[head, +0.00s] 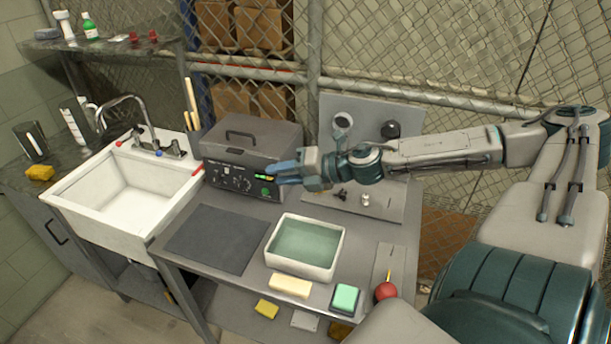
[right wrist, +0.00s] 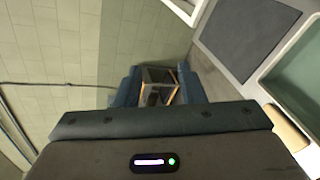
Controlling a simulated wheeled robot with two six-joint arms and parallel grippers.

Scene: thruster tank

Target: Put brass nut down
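My right gripper (head: 285,172) reaches in from the right in the head view, in front of the dark grey control box and above the bench. In the right wrist view its blue fingers (right wrist: 158,88) close on both sides of a small brown-edged piece with a dark middle, which looks like the brass nut (right wrist: 171,91). The nut is held clear of the bench. In the head view I cannot make it out behind the fingers. My left gripper is in neither view.
A dark mat (head: 217,236) lies bare on the bench, left of a white tank (head: 336,252) of greenish water. The control box (head: 250,150) and sink (head: 75,200) stand behind and left.

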